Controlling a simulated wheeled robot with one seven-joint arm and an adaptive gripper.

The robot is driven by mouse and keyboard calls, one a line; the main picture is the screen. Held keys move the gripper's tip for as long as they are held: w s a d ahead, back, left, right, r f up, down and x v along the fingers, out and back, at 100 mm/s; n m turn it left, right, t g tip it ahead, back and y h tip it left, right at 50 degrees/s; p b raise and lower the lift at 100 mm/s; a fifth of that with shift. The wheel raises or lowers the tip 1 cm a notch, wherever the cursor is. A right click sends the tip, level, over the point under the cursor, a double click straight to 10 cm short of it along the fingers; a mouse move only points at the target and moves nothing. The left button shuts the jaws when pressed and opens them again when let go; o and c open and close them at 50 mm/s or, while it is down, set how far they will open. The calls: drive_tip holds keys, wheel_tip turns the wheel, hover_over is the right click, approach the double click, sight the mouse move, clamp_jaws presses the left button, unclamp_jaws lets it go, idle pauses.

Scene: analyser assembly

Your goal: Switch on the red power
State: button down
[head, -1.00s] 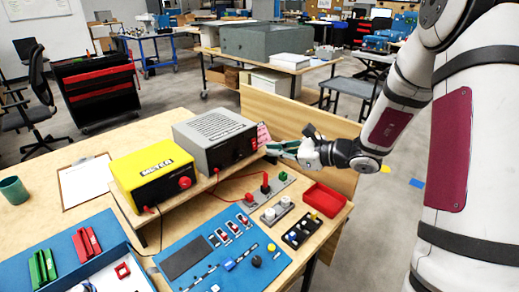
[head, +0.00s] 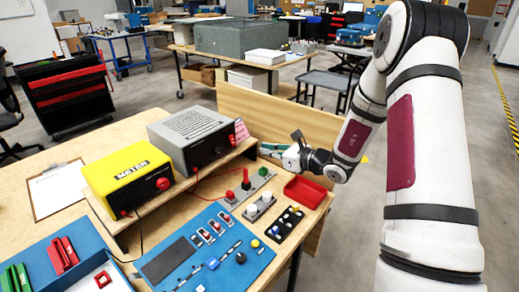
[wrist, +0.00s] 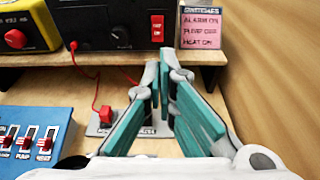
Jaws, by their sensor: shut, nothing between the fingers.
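The red power switch (wrist: 157,28) is a red rocker on the black front of the grey power unit (head: 192,132), at its right end; the unit's black front also shows in the wrist view (wrist: 95,28). I cannot read the rocker's position. My gripper (wrist: 161,74) has teal fingers, shut and empty, pointing toward the unit. In the wrist view the fingertips lie below the switch and appear apart from it. In the head view my gripper (head: 269,150) is right of the unit, beyond the shelf end.
A pink notes card (wrist: 204,27) stands right of the switch. A yellow meter (head: 128,175) sits left of the unit. Below the wooden shelf (wrist: 205,76) are a red plug (wrist: 107,116) with a red cable and a switch panel (head: 205,250). A wooden wall (wrist: 265,70) bounds the right.

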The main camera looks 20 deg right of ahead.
sight(234, 143)
drive_tip(key=x, duration=1.2)
drive_tip(key=shift+w+a, duration=0.15)
